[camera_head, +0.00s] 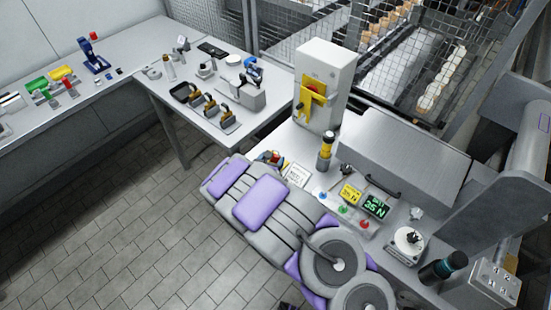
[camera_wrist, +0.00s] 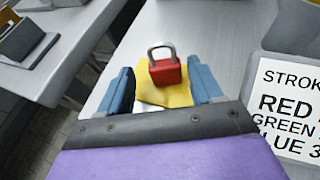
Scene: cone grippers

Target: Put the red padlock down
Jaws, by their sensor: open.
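The red padlock (camera_wrist: 166,73) with a grey shackle shows in the wrist view, upright on a yellow patch (camera_wrist: 174,96) on the light grey bench top. My gripper (camera_wrist: 163,84) has its two blue fingers spread, one on each side of the padlock, with gaps between them and it. The gripper is open and does not hold the padlock. In the head view, my gripper (camera_head: 270,157) is at the bench's front edge, and the padlock is small and partly hidden there by my arm.
A white sign with text (camera_head: 297,175) stands close to the right of my gripper. A side table (camera_head: 200,125) with several tools and trays is at the left.

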